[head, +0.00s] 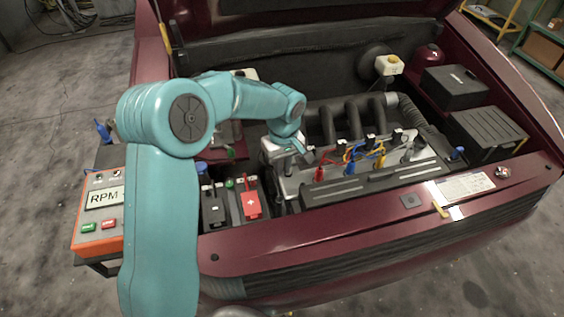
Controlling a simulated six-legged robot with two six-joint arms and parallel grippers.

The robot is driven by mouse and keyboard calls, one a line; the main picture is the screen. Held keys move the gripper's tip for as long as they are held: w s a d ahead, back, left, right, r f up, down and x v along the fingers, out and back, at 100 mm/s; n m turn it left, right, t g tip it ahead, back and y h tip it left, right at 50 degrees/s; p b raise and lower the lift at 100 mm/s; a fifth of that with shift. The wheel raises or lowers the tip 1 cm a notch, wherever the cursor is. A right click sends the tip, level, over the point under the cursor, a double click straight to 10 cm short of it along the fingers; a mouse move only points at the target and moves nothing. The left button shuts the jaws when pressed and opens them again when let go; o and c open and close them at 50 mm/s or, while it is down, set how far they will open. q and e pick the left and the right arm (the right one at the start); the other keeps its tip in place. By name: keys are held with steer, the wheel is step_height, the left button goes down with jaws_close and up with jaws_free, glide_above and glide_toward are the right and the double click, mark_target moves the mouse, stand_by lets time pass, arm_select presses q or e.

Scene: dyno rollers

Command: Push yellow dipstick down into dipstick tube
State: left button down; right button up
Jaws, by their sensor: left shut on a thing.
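My left arm comes in from the lower left and bends over the engine bay. My left gripper (287,149) points down at the left end of the engine (345,177), next to a pale block there. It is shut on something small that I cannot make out. I cannot pick out the yellow dipstick or its tube for sure; the gripper and wrist cover that spot. My right gripper is not in view.
Red, blue and yellow clips (379,162) with wires stand on the engine. A battery with a red terminal cover (250,204) sits left of it. An orange RPM box (98,215) stands at the left. The maroon front edge (350,225) runs across the near side.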

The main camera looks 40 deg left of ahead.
arm_select(q)
step_height(320, 180, down, 15)
steer(key=b, duration=1.1)
steer(key=shift+f, duration=0.15)
steer(key=c, duration=1.1)
jaws_free()
steer(key=r, duration=0.8)
steer(key=r+p, duration=0.1)
steer(key=r, duration=0.7)
steer(key=shift+w+d+r, duration=0.1)
steer(key=shift+d+r, duration=0.05)
steer(key=shift+d, duration=0.05)
